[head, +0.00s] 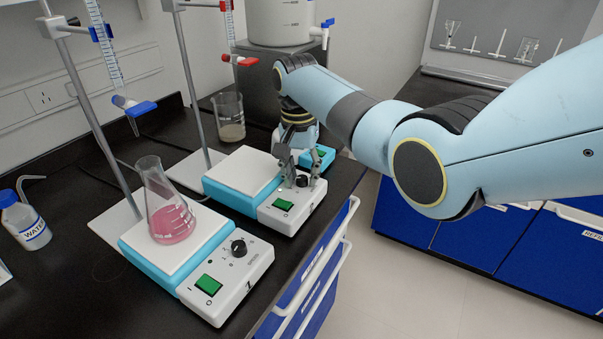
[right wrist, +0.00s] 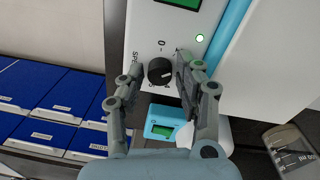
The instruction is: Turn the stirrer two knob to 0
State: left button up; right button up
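The nearer stirrer (head: 228,300) has a white front panel with a black knob (head: 238,248) and a green switch. In the right wrist view, the knob (right wrist: 159,72) shows between the open fingers of my right gripper (right wrist: 160,82), beside a "0" mark and a lit green light. Contact cannot be told. My left gripper is not in view.
A flask (head: 168,215) with pink liquid stands on the nearer stirrer's plate. Stands with burettes rise behind both stirrers. A beaker (head: 229,118) and a small blue device (head: 318,158) are beyond the farther stirrer. A water bottle (head: 24,222) stands at the left.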

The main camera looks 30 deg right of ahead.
grip_shut()
jog(key=shift+r+n+p, duration=0.2)
jog(key=shift+n+p, duration=0.9)
jog(key=n+p, duration=0.2)
jog(key=shift+n, duration=0.3)
jog(key=n+p, duration=0.1)
jog(key=n, duration=0.2)
jog(key=shift+n+p, duration=0.3)
jog(key=shift+p, duration=0.05)
jog(key=shift+f+n+t+p, duration=0.1)
jog(key=shift+n+t+p, duration=0.4)
jog(key=shift+n, duration=1.7)
